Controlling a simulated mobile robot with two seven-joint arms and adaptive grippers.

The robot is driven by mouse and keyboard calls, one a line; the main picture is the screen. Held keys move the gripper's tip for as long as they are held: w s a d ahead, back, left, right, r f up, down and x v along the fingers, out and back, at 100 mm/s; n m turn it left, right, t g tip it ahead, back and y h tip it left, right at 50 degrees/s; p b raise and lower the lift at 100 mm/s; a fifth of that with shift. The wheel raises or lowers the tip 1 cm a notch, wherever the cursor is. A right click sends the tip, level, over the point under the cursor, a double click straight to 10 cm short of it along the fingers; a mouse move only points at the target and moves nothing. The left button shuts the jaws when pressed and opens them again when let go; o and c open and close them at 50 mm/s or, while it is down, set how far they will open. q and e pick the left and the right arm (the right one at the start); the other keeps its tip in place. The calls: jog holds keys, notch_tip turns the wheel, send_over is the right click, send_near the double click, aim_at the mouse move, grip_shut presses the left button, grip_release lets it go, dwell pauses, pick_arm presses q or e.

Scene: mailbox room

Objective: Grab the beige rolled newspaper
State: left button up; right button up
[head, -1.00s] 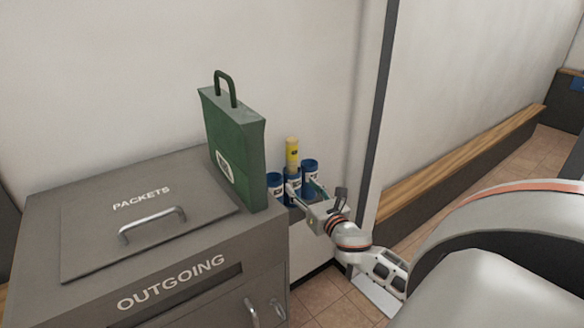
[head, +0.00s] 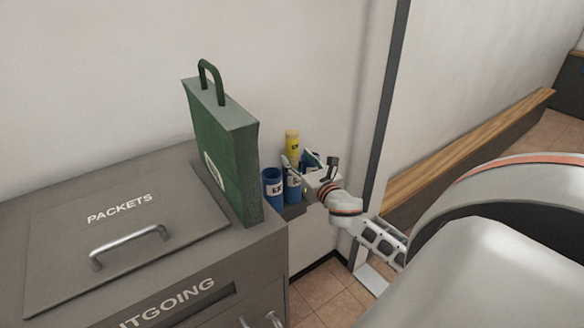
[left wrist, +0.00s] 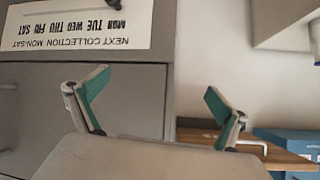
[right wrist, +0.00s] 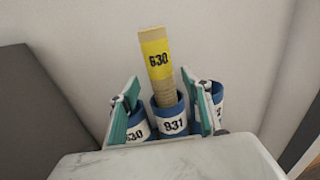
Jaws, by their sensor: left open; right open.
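The beige rolled newspaper (right wrist: 162,75) stands upright in the right wrist view, with a yellow band marked 630. Its lower end is hidden inside the middle blue tube (right wrist: 171,118), marked 831. In the head view the newspaper's yellow part (head: 292,143) shows above the tubes. My right gripper (right wrist: 158,90) is open and empty, its teal-padded fingers on either side of the middle tube and newspaper in the picture. In the head view the right gripper (head: 301,168) is close to the tubes. My left gripper (left wrist: 157,88) is open and empty before a grey cabinet front.
More blue tubes flank the middle one, including the left one (right wrist: 135,125), marked 630. A green case (head: 225,150) stands on the grey outgoing box (head: 60,290), left of the tubes. A dark wall post (head: 385,130) and wooden bench (head: 460,150) are to the right.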

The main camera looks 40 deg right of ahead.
aim_at(295, 155)
jog(key=x, duration=0.3)
jog(key=shift+w+d+f, duration=0.15)
jog(key=shift+w+f, duration=0.1)
jog(key=shift+w, duration=0.35)
grip_shut()
jog(key=shift+d, duration=0.1)
jog(key=shift+r, duration=0.2)
